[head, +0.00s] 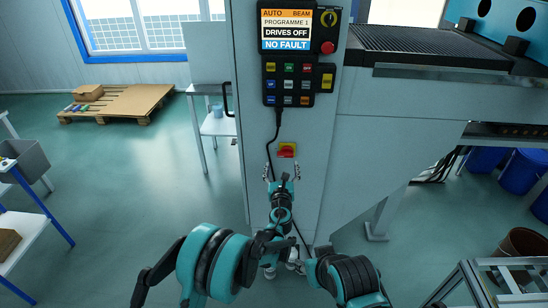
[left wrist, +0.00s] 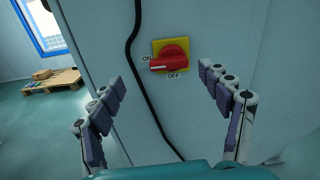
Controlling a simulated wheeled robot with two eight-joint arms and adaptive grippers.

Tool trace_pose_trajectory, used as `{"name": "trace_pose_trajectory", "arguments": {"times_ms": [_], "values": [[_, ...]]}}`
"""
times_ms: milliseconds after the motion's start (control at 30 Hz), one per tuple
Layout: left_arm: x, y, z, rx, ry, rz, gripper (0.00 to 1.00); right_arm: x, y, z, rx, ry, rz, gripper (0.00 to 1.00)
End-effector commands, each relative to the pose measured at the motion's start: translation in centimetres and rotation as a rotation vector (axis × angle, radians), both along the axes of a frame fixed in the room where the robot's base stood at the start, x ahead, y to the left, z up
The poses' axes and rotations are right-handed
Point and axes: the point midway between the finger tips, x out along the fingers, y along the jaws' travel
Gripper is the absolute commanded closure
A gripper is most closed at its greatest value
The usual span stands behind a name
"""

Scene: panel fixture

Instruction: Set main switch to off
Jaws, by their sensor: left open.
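The main switch is a red rotary knob on a yellow plate (head: 287,150), low on the front of the grey panel cabinet. In the left wrist view the red knob (left wrist: 170,59) has its handle lying nearly level, its end at the left beside the ON label. The OFF label sits below the knob. My left gripper (head: 282,171) is open and empty just below the switch in the head view. In the left wrist view its fingers (left wrist: 160,77) stand apart on either side of the knob, with no contact visible. My right gripper is not seen.
A control pendant (head: 288,85) with a lit screen reading DRIVES OFF hangs above. Its black cable (left wrist: 131,50) runs down left of the switch. A pallet (head: 118,103) lies at the left back. A metal frame (head: 500,280) stands at the lower right.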

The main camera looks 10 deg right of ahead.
Motion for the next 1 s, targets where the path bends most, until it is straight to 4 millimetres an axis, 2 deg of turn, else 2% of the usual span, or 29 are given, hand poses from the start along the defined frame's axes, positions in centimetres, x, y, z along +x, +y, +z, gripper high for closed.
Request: {"name": "trace_pose_trajectory", "arguments": {"times_ms": [33, 167, 500, 633, 1000], "values": [[-0.1, -0.9, -0.6, 0.034, -0.016, -0.016, 0.22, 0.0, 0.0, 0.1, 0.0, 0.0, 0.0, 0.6], [0.1, -1.9, -1.3, 0.078, -0.036, -0.033, 0.22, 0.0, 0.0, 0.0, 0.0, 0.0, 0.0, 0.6], [5.1, -3.3, -1.4, 0.076, -0.034, -0.032, 0.22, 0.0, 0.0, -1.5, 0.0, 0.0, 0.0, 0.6], [6.5, -3.6, -1.4, 0.075, -0.034, -0.031, 0.22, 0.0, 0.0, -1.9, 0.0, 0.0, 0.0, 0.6], [7.2, -3.8, -1.2, 0.075, -0.034, -0.031, 0.22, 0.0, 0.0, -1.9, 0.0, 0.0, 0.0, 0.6]]}}
